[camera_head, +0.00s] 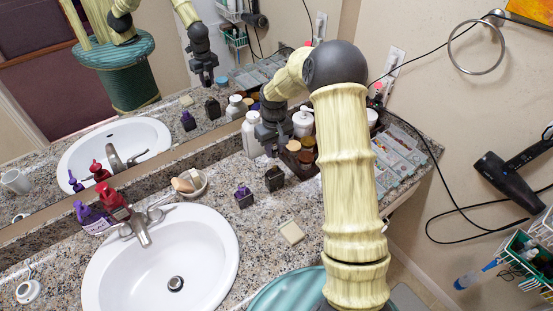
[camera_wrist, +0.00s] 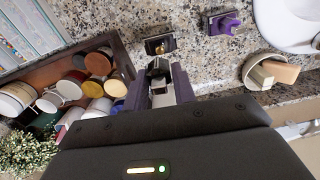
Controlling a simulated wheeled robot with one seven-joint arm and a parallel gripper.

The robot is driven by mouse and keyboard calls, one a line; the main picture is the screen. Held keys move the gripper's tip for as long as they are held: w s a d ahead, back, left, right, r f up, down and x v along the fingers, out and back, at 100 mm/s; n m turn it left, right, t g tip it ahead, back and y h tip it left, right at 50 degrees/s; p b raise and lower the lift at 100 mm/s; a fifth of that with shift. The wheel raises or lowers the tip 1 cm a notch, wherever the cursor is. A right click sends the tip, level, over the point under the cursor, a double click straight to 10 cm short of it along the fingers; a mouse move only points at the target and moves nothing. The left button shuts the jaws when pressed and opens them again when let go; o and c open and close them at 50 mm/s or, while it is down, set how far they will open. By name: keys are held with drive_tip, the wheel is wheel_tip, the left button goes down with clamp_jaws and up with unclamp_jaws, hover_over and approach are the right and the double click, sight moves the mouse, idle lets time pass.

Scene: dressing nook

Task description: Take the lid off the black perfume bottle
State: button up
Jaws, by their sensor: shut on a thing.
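The black perfume bottle (camera_head: 274,180) stands upright on the granite counter, right of the sink. In the wrist view the bottle (camera_wrist: 151,46) shows from above with a small gold-coloured neck uncovered at its top. My gripper (camera_head: 272,150) is above the bottle in the head view. In the wrist view my gripper (camera_wrist: 159,80) is shut on a small black lid (camera_wrist: 158,66), which looks apart from the bottle. The gripper hides the lid in the head view.
A purple bottle (camera_head: 243,197) stands left of the black one. A bowl with soaps (camera_head: 188,184) and the sink (camera_head: 160,262) lie further left. White bottles (camera_head: 250,134) and a tray of jars (camera_wrist: 120,50) crowd near my gripper. A soap bar (camera_head: 291,232) lies in front.

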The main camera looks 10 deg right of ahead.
drive_tip(key=shift+r, duration=1.25)
drive_tip(key=shift+f, duration=0.1)
